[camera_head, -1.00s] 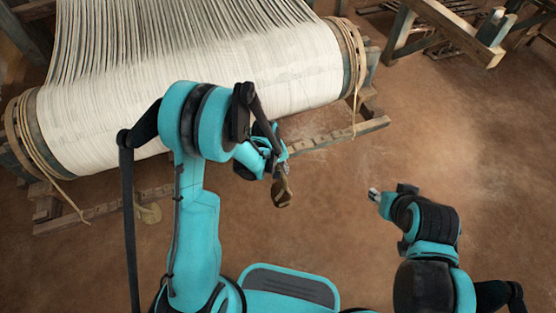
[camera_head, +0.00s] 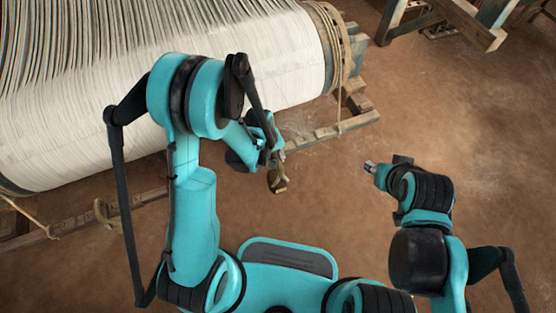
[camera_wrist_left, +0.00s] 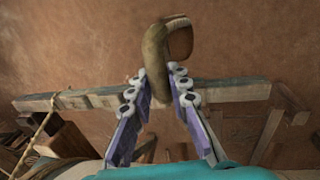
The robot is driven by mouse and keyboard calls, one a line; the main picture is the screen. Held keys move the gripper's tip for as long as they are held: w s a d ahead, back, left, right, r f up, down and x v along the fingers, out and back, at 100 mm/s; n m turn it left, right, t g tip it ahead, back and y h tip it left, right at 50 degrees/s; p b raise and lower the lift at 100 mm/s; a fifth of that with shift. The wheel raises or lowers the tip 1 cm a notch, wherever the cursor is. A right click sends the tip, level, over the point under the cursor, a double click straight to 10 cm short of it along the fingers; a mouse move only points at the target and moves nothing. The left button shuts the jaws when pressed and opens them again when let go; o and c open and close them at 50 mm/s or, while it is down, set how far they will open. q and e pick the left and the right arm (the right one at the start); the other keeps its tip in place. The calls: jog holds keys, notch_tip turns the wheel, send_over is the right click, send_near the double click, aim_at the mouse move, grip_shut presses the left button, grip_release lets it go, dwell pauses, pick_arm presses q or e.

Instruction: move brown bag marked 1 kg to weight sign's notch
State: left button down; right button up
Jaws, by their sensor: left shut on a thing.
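My left gripper (camera_head: 275,158) is shut on a small brown thing (camera_head: 278,182), likely the brown bag, which hangs below the fingers, clear of the floor. In the left wrist view the two fingers (camera_wrist_left: 158,98) close around this brown, curved thing (camera_wrist_left: 153,52). It bends over at the top; no 1 kg mark is readable. My right gripper (camera_head: 370,167) is held out over bare floor at the right, apart from everything; its jaws are too small to read. I cannot make out a weight sign or its notch in either view.
The loom's roll of white warp (camera_head: 235,60) fills the upper left. A notched wooden beam (camera_head: 325,134) runs along its front, with a small pale thing (camera_head: 103,212) by it at left. Wooden frames (camera_head: 460,20) stand at the upper right. The brown floor (camera_head: 480,130) is clear.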

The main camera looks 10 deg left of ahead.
pick_arm(q)
jog(key=shift+w+a+f, duration=0.15)
jog(key=shift+w+a, duration=0.3)
jog(key=shift+w, duration=0.2)
jog(key=shift+w+a+f, duration=0.1)
jog(key=shift+w+a, duration=0.3)
jog(key=shift+w, duration=0.25)
jog(key=shift+w+a+p, duration=0.4)
jog(key=shift+w+a, duration=0.3)
jog(key=shift+w, duration=0.3)
jog(key=shift+w+a+p, duration=0.4)
jog(key=shift+w+a, duration=0.25)
jog(key=shift+w, duration=0.3)
jog(key=shift+f+b, duration=0.9)
jog(key=shift+f+b, duration=0.25)
jog(key=shift+b, duration=0.2)
jog(key=c, duration=1.3)
grip_release()
jog(key=shift+c, duration=0.2)
notch_tip(320, 180, up, 12)
jog(key=s+a, duration=0.1)
jog(key=a, duration=0.1)
jog(key=shift+s+f, duration=0.15)
